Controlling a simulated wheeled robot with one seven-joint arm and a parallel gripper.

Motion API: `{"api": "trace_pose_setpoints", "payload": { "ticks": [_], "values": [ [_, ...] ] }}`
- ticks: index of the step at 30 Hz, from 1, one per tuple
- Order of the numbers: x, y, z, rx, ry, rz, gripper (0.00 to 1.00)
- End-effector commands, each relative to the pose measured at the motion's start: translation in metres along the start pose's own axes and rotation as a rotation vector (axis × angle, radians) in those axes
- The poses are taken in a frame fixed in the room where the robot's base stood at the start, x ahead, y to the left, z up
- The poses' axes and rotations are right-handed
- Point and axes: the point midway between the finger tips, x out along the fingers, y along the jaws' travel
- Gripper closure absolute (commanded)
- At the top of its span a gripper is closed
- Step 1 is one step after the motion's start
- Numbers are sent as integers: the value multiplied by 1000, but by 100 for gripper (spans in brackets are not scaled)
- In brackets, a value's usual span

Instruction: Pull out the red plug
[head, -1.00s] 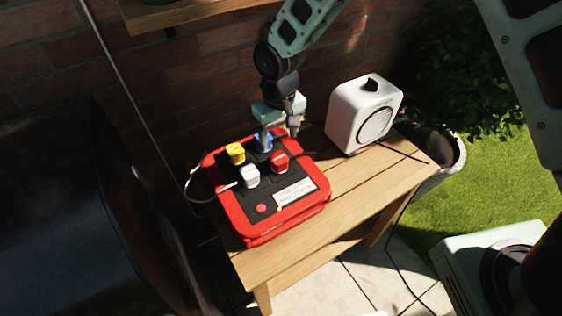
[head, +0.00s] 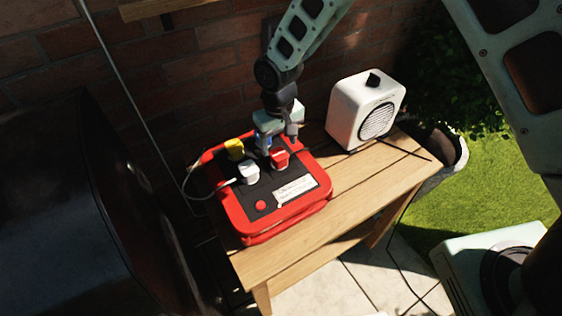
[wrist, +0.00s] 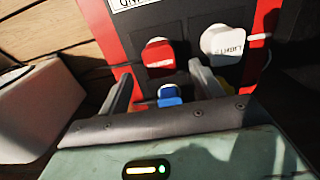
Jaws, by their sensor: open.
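The red plug (head: 279,160) stands in the black top of a red power box (head: 238,222) on the table. It also shows in the wrist view (wrist: 159,57), just beyond my fingertips. My gripper (head: 280,141) is open, close above and behind the red plug, and holds nothing. In the wrist view its fingers (wrist: 160,76) stand on either side of a blue plug (wrist: 168,96) and point toward the red one. A white plug (head: 249,173) and a yellow plug (head: 234,149) stand to the left. The blue plug is mostly hidden by a finger in the head view.
A white cable (head: 197,197) runs from the white plug off the box's left side. A white speaker (head: 364,110) stands on the wooden table (head: 345,205) to the right. A brick wall (head: 190,90) is close behind. The front of the table is clear.

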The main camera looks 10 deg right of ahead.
Motion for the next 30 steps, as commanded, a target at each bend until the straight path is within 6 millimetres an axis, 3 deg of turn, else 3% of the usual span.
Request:
{"api": "trace_pose_setpoints", "payload": {
  "ticks": [1, 6, 12, 30],
  "values": [
    [13, 0, 0, 0, -1, 0, 35],
    [38, 0, 0, 0, -2, 0, 35],
    [54, 0, 0, 0, -1, 0, 35],
    [55, 0, 0, 0, -1, 0, 35]
  ]
}}
